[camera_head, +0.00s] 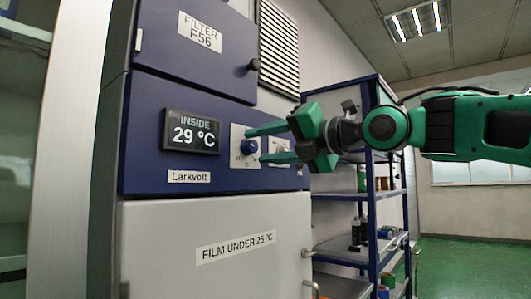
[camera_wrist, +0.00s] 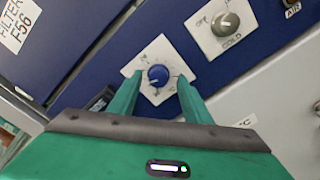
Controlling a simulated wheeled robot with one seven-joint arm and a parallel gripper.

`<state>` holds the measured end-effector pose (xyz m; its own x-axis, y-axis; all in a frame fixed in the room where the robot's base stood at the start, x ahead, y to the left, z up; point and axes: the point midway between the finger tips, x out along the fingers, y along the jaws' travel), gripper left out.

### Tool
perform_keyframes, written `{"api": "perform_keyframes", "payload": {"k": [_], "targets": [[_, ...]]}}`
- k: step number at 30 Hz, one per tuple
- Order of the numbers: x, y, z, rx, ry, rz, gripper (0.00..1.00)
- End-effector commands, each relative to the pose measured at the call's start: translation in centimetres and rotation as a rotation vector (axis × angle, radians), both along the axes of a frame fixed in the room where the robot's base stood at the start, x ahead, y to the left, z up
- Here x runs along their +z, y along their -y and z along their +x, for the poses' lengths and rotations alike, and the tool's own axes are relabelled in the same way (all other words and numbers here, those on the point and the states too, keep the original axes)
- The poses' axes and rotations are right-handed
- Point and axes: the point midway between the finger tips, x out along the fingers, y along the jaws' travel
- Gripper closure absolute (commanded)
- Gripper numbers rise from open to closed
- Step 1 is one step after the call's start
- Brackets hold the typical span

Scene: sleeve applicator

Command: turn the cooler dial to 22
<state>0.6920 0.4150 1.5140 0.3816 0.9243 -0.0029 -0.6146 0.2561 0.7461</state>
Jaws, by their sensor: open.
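The cooler dial (camera_head: 249,147) is a blue round knob on a white plate, on the blue panel of the cooler. In the wrist view the dial (camera_wrist: 158,75) sits just beyond and between the fingertips. Its printed marks are too small to read. The cooler's display (camera_head: 192,132) reads INSIDE 29 °C. My gripper (camera_head: 249,144) is open and empty, its green fingers pointing at the panel, one above and one below the dial. In the wrist view my gripper (camera_wrist: 157,80) has a finger on each side of the dial; I cannot tell if they touch it.
A second, grey knob (camera_wrist: 225,24) marked OFF and COLD sits close beside the dial. A black knob (camera_head: 253,65) is on the FILTER F56 door above. A white door (camera_head: 215,225) labelled FILM UNDER 25 °C is below. A blue shelf rack (camera_head: 376,195) stands at right.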

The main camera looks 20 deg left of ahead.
Motion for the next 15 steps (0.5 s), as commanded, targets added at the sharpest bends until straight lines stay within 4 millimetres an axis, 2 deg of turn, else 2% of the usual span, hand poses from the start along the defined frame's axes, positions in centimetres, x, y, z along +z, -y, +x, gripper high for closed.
{"api": "perform_keyframes", "payload": {"k": [9,15], "targets": [[0.0,5.3,-2.0,-0.005,0.000,0.000,0.55],[-0.1,8.1,-3.2,-0.003,-0.001,0.000,0.55]]}}
